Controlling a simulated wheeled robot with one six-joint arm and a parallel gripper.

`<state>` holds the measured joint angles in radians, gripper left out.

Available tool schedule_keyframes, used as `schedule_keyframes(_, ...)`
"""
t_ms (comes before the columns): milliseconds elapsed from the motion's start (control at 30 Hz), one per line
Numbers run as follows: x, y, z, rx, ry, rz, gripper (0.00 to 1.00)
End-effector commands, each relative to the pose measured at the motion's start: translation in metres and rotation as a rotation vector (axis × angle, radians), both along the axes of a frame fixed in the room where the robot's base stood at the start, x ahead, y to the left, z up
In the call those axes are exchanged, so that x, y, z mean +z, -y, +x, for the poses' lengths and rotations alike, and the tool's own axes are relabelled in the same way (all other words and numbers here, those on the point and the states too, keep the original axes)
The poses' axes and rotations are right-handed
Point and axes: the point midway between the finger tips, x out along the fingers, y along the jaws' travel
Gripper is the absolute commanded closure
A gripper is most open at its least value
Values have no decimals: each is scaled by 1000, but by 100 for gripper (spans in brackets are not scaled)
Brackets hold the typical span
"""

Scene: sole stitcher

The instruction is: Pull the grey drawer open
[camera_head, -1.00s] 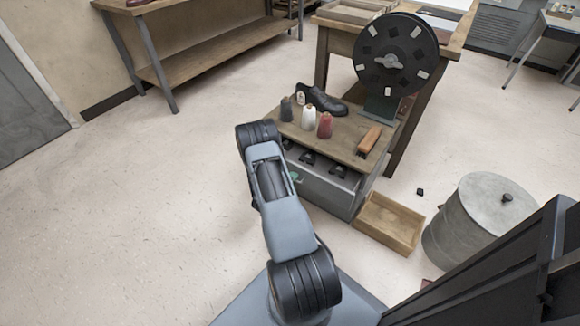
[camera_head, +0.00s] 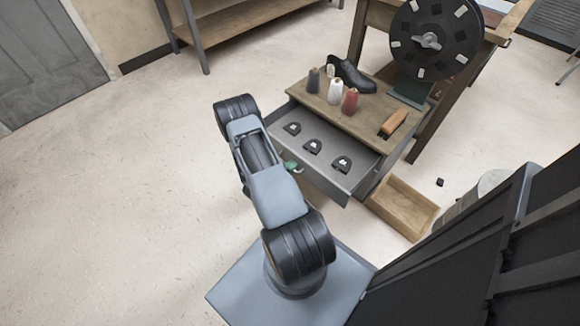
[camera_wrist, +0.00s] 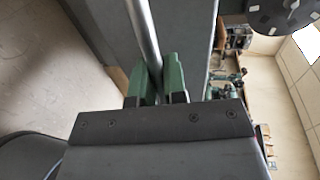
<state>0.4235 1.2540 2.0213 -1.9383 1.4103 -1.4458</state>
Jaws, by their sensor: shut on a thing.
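The grey drawer (camera_head: 318,172) stands pulled well out of the low wooden-topped cabinet (camera_head: 352,107). Several dark, rounded pieces lie in a row on its floor, among them one near the middle (camera_head: 312,146). In the wrist view, my gripper (camera_wrist: 158,82) has its green fingers on both sides of a round metal bar, the drawer handle (camera_wrist: 147,35), and is shut on it. In the head view the green fingertips (camera_head: 293,167) show at the drawer's front, and my arm hides the handle there.
Three thread cones, including a red one (camera_head: 350,101), a black shoe (camera_head: 352,76) and a brown-handled tool (camera_head: 394,122) sit on the cabinet top. An open wooden box (camera_head: 403,207) lies on the floor right of the drawer. The floor at left is clear.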

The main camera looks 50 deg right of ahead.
Motion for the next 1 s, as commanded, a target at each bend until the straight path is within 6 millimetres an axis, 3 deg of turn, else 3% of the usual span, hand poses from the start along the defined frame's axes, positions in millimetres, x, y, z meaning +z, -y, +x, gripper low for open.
schedule_keyframes(167,0,0,0,-2,1,0,100)
schedule_keyframes(200,0,0,0,-2,0,0,85)
schedule_keyframes(433,0,0,0,1,0,0,64)
schedule_keyframes(767,2,-7,2,4,0,1,64)
schedule_keyframes(1000,12,-47,6,8,-1,0,64)
